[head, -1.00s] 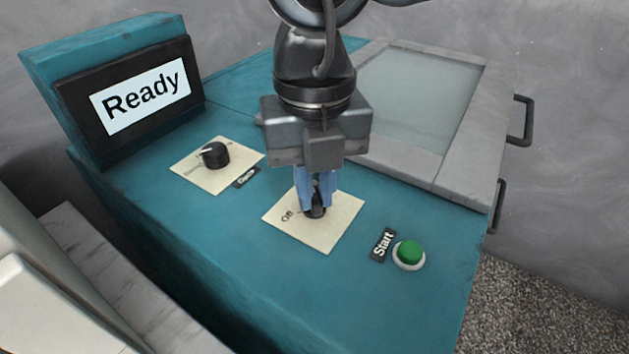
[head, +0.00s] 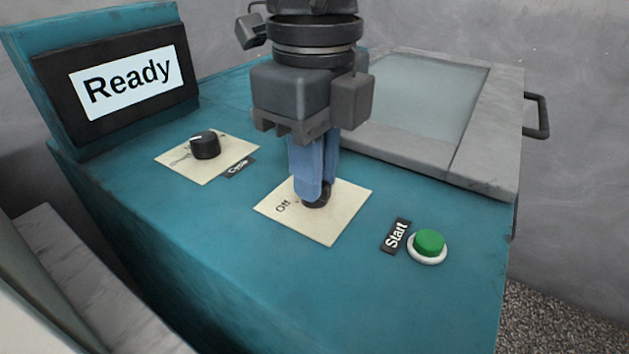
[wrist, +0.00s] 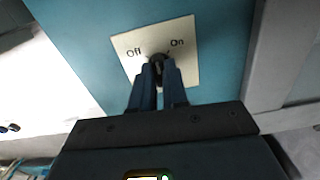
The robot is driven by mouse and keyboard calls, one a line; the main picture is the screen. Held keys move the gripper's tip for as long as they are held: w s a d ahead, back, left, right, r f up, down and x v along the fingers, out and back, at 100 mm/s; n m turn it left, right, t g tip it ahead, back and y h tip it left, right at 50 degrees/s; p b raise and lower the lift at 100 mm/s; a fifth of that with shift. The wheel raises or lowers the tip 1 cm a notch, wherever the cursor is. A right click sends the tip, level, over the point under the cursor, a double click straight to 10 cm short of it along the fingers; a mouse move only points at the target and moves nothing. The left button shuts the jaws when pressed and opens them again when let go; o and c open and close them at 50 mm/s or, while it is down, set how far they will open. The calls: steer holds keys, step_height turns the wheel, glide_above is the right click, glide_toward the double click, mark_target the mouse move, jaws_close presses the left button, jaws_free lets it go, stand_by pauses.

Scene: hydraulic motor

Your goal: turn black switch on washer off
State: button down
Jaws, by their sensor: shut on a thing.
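The black switch (head: 316,204) stands on a cream plate (head: 335,228) on the teal top of the washer (head: 205,240). My gripper (head: 315,188) points down with its blue fingers closed around the switch, hiding most of it in the head view. In the wrist view the fingertips (wrist: 159,68) sit on either side of the switch (wrist: 157,57). The plate there (wrist: 185,68) reads "Off" to the left of the switch and "On" to the right. I cannot clearly tell where the switch points.
A second black knob (head: 205,145) sits left on its own plate beside a "Cycle" label. A green start button (head: 429,243) is at the right. A "Ready" screen (head: 127,82) stands at the back left, and a grey-framed glass lid (head: 425,100) lies behind my gripper.

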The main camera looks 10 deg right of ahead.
steer(key=n+b, duration=0.2)
steer(key=n, duration=0.2)
steer(key=shift+f+n, duration=0.1)
steer(key=shift+n, duration=0.2)
steer(key=shift+n+b, duration=0.6)
steer(key=shift+n, duration=1.9)
steer(key=c, duration=1.1)
jaws_free()
steer(key=shift+c, duration=0.2)
steer(key=shift+r+p, duration=0.7)
steer(key=shift+r, duration=3.3)
